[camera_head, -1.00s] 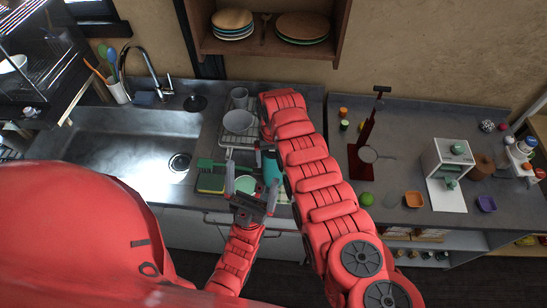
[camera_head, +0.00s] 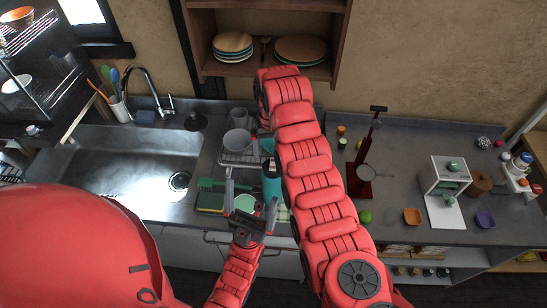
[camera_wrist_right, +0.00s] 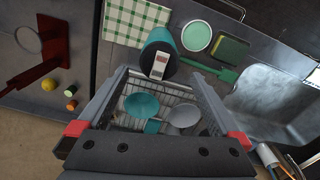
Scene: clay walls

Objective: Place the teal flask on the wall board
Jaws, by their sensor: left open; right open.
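The teal flask (camera_head: 271,182) stands on the counter beside the dish rack in the head view, partly hidden by my right arm. In the right wrist view the flask (camera_wrist_right: 160,40) shows near its end, with a dark part and a pale label, just past the fingertips. My right gripper (camera_wrist_right: 160,73) is open with nothing between its fingers; in the head view it is mostly hidden behind the arm. My left gripper (camera_head: 249,203) is open and empty, low in front of the counter, near the green plate. The wall board is likely the wooden wall shelf (camera_head: 222,67), holding plates.
A dish rack (camera_head: 240,158) holds bowls and a cup; a teal bowl (camera_wrist_right: 141,105) shows there. A sink (camera_head: 125,170) lies to the left. A dark red stand (camera_head: 360,180) and a white device (camera_head: 443,195) stand on the right counter. A sponge (camera_head: 210,202) lies nearby.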

